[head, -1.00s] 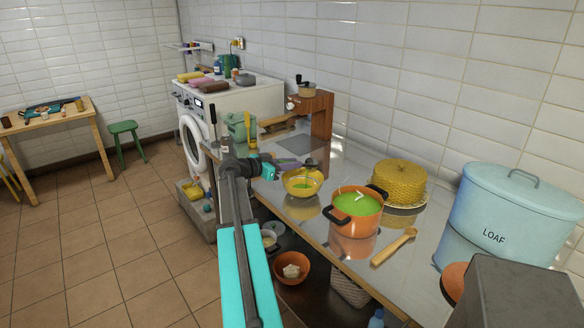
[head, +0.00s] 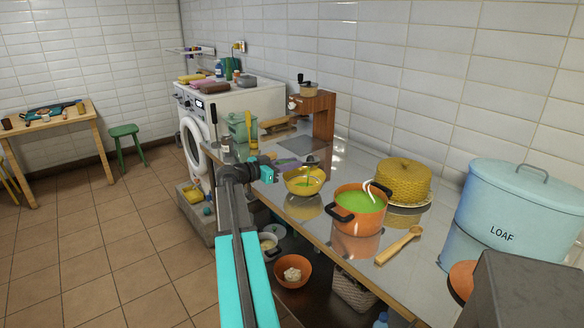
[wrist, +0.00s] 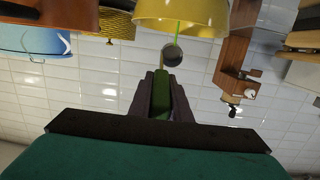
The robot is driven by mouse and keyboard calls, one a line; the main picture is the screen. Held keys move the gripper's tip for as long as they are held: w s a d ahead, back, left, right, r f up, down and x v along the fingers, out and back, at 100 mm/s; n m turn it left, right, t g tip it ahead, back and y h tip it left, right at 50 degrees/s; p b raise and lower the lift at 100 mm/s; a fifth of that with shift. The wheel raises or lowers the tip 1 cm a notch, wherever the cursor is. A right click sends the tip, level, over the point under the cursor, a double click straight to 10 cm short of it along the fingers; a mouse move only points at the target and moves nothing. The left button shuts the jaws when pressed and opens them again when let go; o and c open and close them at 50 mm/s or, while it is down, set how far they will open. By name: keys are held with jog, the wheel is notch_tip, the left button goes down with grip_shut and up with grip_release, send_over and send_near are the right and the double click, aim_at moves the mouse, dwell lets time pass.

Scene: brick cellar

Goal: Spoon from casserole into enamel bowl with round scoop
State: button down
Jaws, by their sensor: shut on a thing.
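My gripper (head: 284,164) is shut on the green handle (wrist: 161,93) of the round scoop and holds it above the enamel bowl. The scoop's round grey end (wrist: 172,55) shows past the fingertips (wrist: 165,95) in the wrist view, where the scene appears upside down. A thin green stream (wrist: 177,33) runs between the scoop and the bowl. The yellow enamel bowl (head: 291,187) stands on the counter with some green content inside. The orange casserole (head: 356,223), with dark handles, stands to its right, holding green liquid with white steam wisps above.
The shiny counter (head: 330,242) also bears a wooden spoon (head: 399,246), a yellow woven dome (head: 403,181) on a plate and a blue LOAF bin (head: 505,215). A wooden stand (head: 323,118) rises behind the bowl. An orange bowl (head: 293,284) sits below the counter.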

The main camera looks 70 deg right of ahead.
jog(key=shift+w+a+f+g+h+b, duration=0.2)
jog(key=shift+f+h+b, duration=0.3)
jog(key=shift+b, duration=1.65)
jog(key=shift+w+a+f+g+h+b, duration=0.1)
jog(key=shift+a+f+g+h+b, duration=0.3)
jog(key=shift+b, duration=1.75)
jog(key=shift+w+f+g+h+b, duration=0.1)
jog(key=shift+f+g+h+b, duration=0.8)
jog(key=shift+b, duration=4.35)
jog(key=shift+f+g+h+b, duration=0.4)
jog(key=shift+f+h+b, duration=1)
jog(key=shift+b, duration=3.85)
jog(key=shift+a+b, duration=0.1)
jog(key=shift+b, duration=0.5)
jog(key=shift+w, duration=0.1)
